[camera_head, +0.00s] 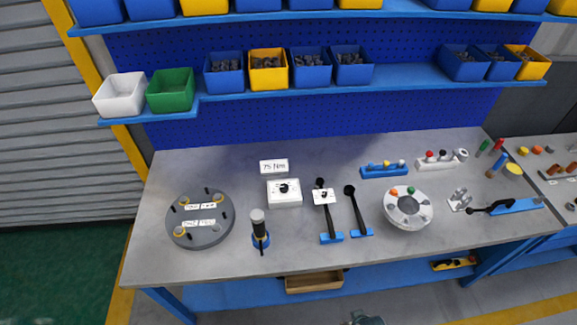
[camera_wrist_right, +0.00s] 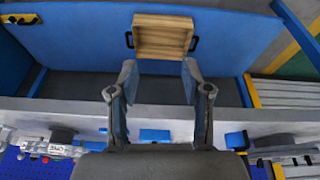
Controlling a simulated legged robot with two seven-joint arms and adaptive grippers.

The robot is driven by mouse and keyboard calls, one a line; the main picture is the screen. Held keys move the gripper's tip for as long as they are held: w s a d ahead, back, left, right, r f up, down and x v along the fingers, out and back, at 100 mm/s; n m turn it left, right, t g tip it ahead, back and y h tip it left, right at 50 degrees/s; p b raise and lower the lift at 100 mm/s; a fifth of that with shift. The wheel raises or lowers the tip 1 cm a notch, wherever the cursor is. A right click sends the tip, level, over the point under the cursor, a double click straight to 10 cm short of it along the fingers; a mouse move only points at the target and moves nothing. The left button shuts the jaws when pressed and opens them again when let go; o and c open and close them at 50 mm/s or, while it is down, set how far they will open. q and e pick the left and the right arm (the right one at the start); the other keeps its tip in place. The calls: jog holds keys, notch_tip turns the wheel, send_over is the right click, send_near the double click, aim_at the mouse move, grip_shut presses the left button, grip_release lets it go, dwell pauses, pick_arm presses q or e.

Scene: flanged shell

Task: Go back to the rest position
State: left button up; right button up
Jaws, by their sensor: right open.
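My right gripper (camera_wrist_right: 157,78) is open and empty in the right wrist view, its two fingers apart with clear space between them. It is in front of the workbench, apart from the wooden tray (camera_wrist_right: 163,55) beyond its fingertips. In the head view only a small grey part shows at the bottom edge; I cannot tell its jaws there. My left gripper is not in view. A dark grey round flanged part (camera_head: 208,238) with upright studs, yellow rings and white labels lies on the left of the bench.
The grey bench (camera_head: 230,265) holds a black-and-blue tool (camera_head: 259,230), a white box (camera_head: 284,193), two dark-handled tools, and a white round fixture (camera_head: 408,222). The wooden tray (camera_head: 313,283) sits on the lower blue shelf. Bins line shelves behind. The floor in front looks clear.

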jog(key=s+f+g+b, duration=0.1)
jog(key=s+f, duration=0.1)
jog(key=f, duration=1.1)
jog(key=s+f, duration=0.3)
jog(key=f, duration=1.1)
jog(key=s+d+f+g+b, duration=0.1)
jog(key=s+d+f, duration=0.2)
jog(key=s+f, duration=1)
jog(key=shift+s, duration=1.2)
jog(key=shift+d, duration=0.1)
